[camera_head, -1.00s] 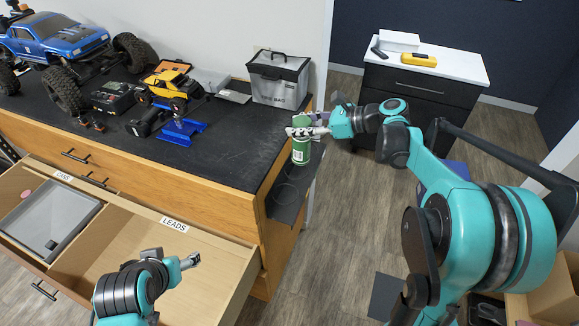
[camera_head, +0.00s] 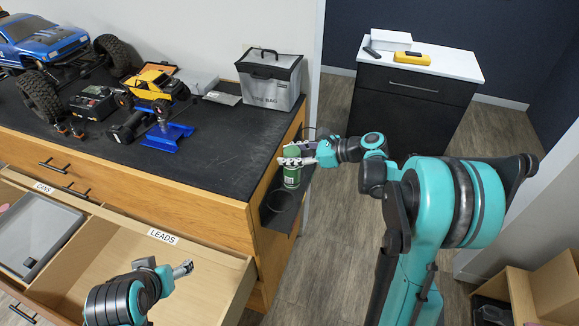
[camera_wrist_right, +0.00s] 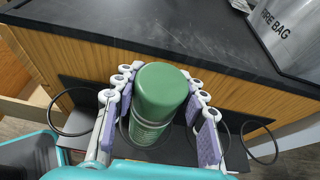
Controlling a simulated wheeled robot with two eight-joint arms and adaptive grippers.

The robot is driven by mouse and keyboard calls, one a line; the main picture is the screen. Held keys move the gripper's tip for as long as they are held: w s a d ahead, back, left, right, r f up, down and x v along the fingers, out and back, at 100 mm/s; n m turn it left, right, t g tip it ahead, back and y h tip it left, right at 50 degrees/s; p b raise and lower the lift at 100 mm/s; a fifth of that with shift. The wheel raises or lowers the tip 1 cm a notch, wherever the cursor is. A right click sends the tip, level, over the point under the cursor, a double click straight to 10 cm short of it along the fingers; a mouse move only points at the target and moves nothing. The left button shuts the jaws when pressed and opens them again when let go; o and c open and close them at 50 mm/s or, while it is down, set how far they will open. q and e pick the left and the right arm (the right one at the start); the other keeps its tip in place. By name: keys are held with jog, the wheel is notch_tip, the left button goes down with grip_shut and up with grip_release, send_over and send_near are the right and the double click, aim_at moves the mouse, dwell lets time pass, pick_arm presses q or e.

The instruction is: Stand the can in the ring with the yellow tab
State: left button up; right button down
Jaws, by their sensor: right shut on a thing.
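The green can (camera_head: 292,167) is upright in my right gripper (camera_head: 294,158), beside the end of the workbench. The right wrist view shows the can (camera_wrist_right: 160,92) from above, between the purple finger pads of the right gripper (camera_wrist_right: 158,130). Below is a narrow dark side shelf (camera_head: 281,222) with thin black rings. One ring (camera_wrist_right: 62,128) shows left of the can and another (camera_wrist_right: 270,150) right of it; part of a ring shows around the can's lower end. I cannot make out a yellow tab. My left gripper (camera_head: 183,269) is over the open drawer; its jaw opening is unclear.
The bench top (camera_head: 215,150) holds a grey fire bag (camera_head: 270,80), a yellow model truck (camera_head: 155,88), a blue stand (camera_head: 168,138) and a blue crawler (camera_head: 40,42). The LEADS drawer (camera_head: 120,262) stands open below. A dark cabinet (camera_head: 415,100) stands behind my right arm.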

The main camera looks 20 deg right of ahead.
aim_at(291, 175)
notch_tip(291, 175, down, 4)
jog(key=shift+f+b, duration=0.1)
jog(key=shift+b, duration=0.55)
jog(key=c, duration=0.9)
grip_release()
